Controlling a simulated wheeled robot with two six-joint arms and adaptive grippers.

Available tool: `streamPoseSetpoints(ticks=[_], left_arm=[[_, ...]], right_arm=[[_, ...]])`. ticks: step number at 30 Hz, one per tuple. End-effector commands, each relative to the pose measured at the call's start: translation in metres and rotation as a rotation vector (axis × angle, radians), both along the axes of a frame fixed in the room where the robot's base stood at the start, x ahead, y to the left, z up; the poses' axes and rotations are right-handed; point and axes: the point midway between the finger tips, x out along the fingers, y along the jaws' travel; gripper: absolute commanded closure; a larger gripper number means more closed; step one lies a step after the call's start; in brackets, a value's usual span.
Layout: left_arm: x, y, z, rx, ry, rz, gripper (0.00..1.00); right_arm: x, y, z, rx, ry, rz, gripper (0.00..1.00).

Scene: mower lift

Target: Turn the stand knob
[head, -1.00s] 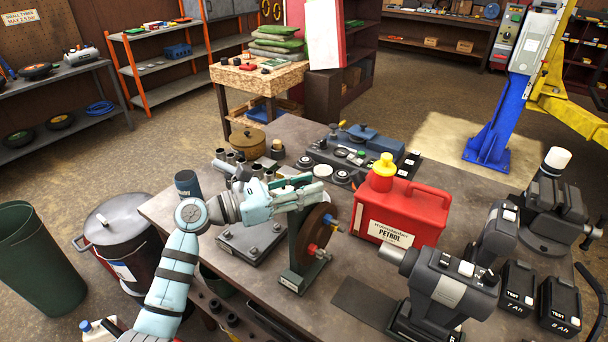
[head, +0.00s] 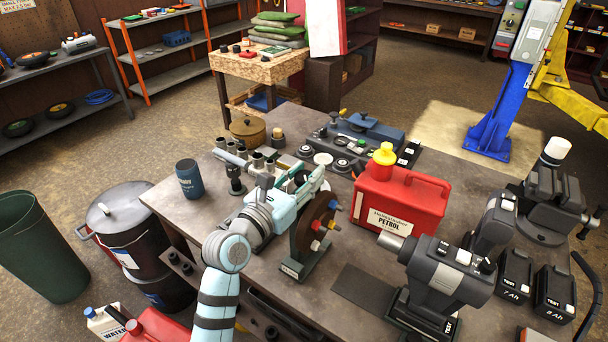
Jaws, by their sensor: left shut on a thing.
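A green stand (head: 303,266) stands on the workbench and carries an upright brown disc (head: 316,222). Small blue, red and white pegs (head: 332,225) stick out of the disc's right face. My left gripper (head: 308,183) reaches in from the left, at the disc's left side near its top. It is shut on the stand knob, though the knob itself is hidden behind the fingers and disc. My right gripper is not in view.
A red petrol can (head: 402,205) stands close to the right of the disc. A grey power tool (head: 448,272) and batteries (head: 555,296) are at the front right. A dark blue cup (head: 188,180) and several sockets stand behind my left arm. A dark mat (head: 368,292) lies bare.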

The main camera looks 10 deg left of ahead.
Motion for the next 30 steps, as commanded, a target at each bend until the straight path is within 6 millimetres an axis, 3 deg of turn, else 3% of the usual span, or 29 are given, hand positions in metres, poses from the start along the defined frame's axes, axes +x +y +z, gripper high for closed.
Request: streamPoseSetpoints(ticks=[10,11,14,24,30], left_arm=[[0.0,0.0,0.0,0.002,-0.001,0.003,0.95],[0.0,0.0,0.0,0.002,-0.001,0.003,0.64],[0.0,0.0,0.0,0.002,-0.001,0.003,0.48],[-0.003,0.001,-0.001,0.001,0.001,0.003,0.48],[-0.039,0.017,-0.002,0.006,0.001,0.003,0.48]], right_arm=[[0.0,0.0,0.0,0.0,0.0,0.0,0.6],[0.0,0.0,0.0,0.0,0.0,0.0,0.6],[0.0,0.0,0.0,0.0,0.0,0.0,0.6],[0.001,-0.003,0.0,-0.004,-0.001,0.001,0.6],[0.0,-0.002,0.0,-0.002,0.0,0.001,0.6]])
